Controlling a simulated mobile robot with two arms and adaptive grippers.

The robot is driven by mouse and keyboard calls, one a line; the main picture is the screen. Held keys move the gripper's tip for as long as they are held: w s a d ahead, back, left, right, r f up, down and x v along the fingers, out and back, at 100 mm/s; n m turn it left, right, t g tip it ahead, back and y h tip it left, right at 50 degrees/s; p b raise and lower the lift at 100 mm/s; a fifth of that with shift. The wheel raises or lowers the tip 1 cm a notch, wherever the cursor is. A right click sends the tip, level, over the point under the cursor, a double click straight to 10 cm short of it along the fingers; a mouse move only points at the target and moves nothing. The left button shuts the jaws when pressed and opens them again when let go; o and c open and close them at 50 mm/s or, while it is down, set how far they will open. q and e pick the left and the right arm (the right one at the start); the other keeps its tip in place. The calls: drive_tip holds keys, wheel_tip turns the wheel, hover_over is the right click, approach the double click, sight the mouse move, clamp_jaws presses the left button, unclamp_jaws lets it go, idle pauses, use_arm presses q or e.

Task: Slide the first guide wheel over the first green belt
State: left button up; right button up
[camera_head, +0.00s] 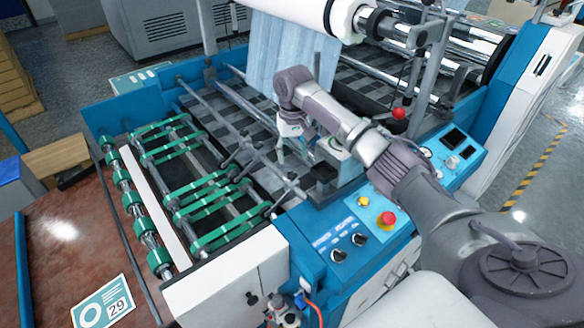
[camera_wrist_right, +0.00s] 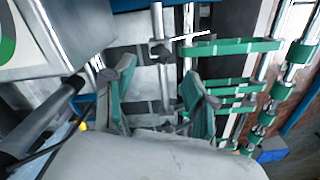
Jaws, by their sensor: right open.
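Several green belts (camera_head: 205,240) run over rollers on the left of the machine; they also show in the right wrist view (camera_wrist_right: 234,48). I cannot tell which is the first. Dark guide wheels (camera_head: 234,158) sit along metal rods beside the belts. In the right wrist view, one guide wheel (camera_wrist_right: 160,51) is on a rod beyond my fingertips, left of the nearest belt. My right gripper (camera_head: 284,150) points down above the dark bed, to the right of the belts. In the wrist view its fingers (camera_wrist_right: 158,80) are apart, with nothing clearly held. My left gripper does not show.
A translucent film (camera_head: 275,55) hangs from the white roll (camera_head: 305,10) behind my right gripper. The control panel (camera_head: 345,240) with a red button is in front. A brown table (camera_head: 70,235) with a printed card (camera_head: 104,300) is at the left.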

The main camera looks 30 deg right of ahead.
sight(292, 174)
wheel_tip(292, 174, down, 6)
drive_tip(key=shift+w+p, duration=0.15)
drive_tip(key=shift+p, duration=0.4)
drive_tip(key=shift+f, duration=0.6)
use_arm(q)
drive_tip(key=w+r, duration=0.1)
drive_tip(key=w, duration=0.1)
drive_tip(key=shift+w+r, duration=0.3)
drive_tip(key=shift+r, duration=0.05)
use_arm(e)
clamp_jaws()
